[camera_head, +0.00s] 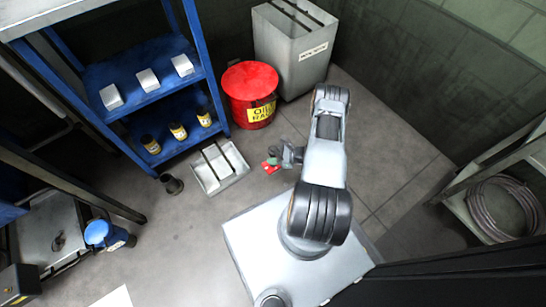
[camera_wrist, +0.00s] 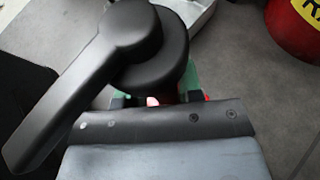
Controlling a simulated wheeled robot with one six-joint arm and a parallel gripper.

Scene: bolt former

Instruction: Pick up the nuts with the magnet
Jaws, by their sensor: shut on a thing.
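My gripper (camera_head: 284,155) is low over the floor, shut on the magnet (camera_head: 271,164), which shows small, with red and green parts. In the wrist view, a dark lever with a round head (camera_wrist: 140,40) fills the upper left in front of my gripper (camera_wrist: 157,98). Green and red parts show behind it between the fingers; I take all this as the magnet. Its underside is hidden. I cannot make out any nuts in either view.
A grey metal tray (camera_head: 238,176) lies on the floor left of my gripper. A red oily-rag can (camera_head: 245,82) and a grey bin (camera_head: 277,62) stand behind. A blue shelf (camera_head: 120,75) stands at left. A small dark cup (camera_head: 172,184) is near the tray. Floor at right is clear.

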